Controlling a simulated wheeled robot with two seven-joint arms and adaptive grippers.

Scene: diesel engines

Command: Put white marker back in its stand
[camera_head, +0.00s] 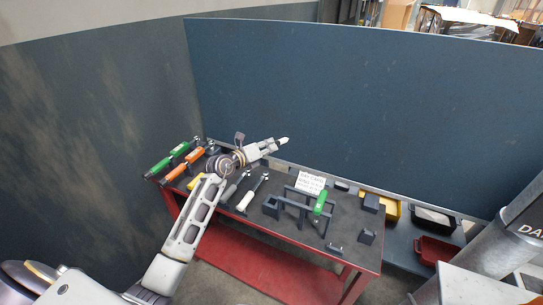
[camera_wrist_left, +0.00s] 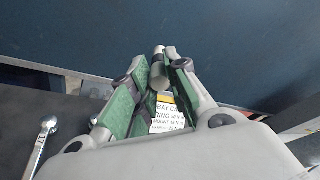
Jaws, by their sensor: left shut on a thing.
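The white marker (camera_head: 283,141) is in the jaws of my left gripper (camera_head: 270,147), above the back edge of the workbench (camera_head: 233,222) in the head view. In the left wrist view the marker (camera_wrist_left: 158,73) shows between the green-padded fingers of my left gripper (camera_wrist_left: 160,82); its lower part is partly hidden by them. Dark holders stand on the bench: an open box (camera_head: 271,207), a frame (camera_head: 298,212) with a green-handled item in it, and small blocks (camera_head: 366,237). I cannot tell which is the marker's stand. My right gripper is not in view.
Green (camera_head: 174,158) and orange (camera_head: 184,164) tools lie at the bench's left, with a white-handled tool (camera_head: 252,196) mid-bench. A blue partition (camera_head: 360,100) rises behind. Yellow and red bins (camera_head: 437,251) stand right.

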